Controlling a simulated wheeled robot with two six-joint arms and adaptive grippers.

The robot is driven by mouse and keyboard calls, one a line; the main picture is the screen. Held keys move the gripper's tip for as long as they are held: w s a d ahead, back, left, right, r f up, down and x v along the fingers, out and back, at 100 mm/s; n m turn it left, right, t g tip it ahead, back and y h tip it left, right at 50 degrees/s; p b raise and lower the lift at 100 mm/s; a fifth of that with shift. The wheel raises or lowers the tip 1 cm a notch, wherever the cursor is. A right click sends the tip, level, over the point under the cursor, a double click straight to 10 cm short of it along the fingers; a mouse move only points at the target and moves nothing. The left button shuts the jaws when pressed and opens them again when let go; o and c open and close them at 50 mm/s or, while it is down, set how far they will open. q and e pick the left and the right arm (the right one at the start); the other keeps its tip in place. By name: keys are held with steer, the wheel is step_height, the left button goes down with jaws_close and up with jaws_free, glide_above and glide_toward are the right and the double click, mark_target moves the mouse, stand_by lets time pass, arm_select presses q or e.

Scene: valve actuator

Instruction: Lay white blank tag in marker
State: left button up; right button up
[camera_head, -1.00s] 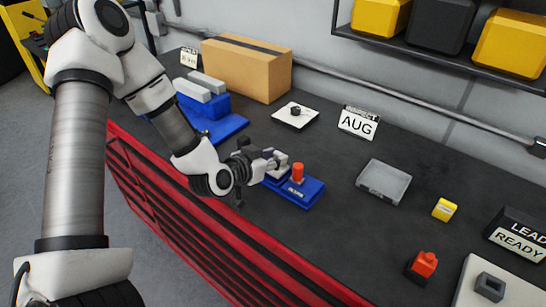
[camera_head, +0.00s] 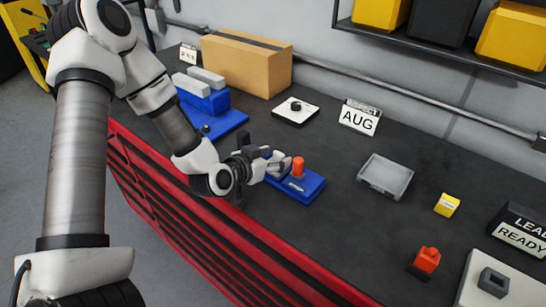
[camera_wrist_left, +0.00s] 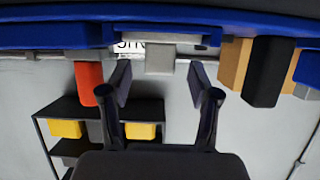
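The blue fixture (camera_head: 308,189) with an upright orange-red cylinder (camera_head: 298,167) lies near the bench's front edge; I take it to be the marker. My left gripper (camera_head: 272,163) is at its left side in the head view. In the left wrist view the gripper's two fingers (camera_wrist_left: 159,82) are apart, with a small pale grey block (camera_wrist_left: 160,58) seen between and beyond them, a gap on each side. The red cylinder (camera_wrist_left: 88,82) stands left of the fingers there. I cannot tell whether a pale piece is the blank tag. My right gripper is not in view.
A larger blue fixture (camera_head: 228,122) with grey bars and a cardboard box (camera_head: 246,65) stand behind. A white tile (camera_head: 308,110), an AUG sign (camera_head: 358,119), a grey tray (camera_head: 385,176), a yellow block (camera_head: 446,205) and an orange-red block (camera_head: 427,260) sit apart, with bare bench between.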

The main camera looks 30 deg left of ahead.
arm_select(q)
step_height(320, 180, up, 10)
stand_by(0.5)
stand_by(0.4)
